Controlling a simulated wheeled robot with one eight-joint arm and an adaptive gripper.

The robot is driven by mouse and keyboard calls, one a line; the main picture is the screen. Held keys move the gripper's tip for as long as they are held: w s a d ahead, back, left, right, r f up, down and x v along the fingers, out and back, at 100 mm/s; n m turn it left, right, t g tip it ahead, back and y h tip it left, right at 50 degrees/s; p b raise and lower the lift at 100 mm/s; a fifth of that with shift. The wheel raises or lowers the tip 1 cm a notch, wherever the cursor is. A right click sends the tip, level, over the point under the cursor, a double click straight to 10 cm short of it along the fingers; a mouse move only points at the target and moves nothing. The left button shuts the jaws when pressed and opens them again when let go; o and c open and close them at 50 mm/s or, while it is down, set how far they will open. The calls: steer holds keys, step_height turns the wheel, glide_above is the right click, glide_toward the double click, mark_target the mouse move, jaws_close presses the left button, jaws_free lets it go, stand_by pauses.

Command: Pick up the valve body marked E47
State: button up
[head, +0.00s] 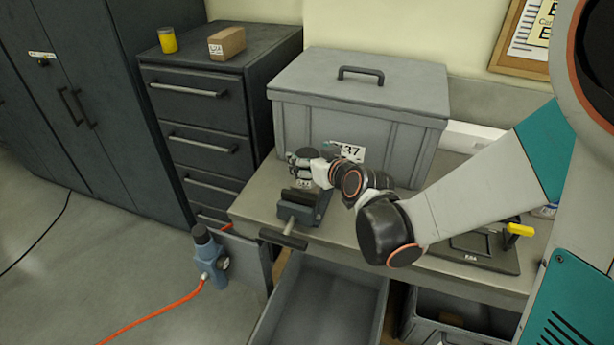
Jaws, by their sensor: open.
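A small metal part, apparently a valve body (303,184), stands at the vise (297,208) on the bench. It bears a small pale label, too small to read with certainty. My gripper (301,169) is open at this part, coming from the right, with its fingers close to or around it. I cannot tell whether the fingers touch it. The gripper hides much of the part.
A grey lidded bin (357,100) stands behind the gripper. A clamp fixture (482,262) with a yellow handle is at right. Below, an open drawer (320,300) juts out. A blue pump-like device (209,258) with an orange hose stands on the floor.

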mark_target(307, 153)
steer(key=x, duration=0.3)
steer(key=shift+w+f+b, duration=0.1)
steer(key=shift+w+b, duration=0.15)
steer(key=shift+b, duration=0.05)
steer(key=shift+d, duration=0.1)
jaws_close()
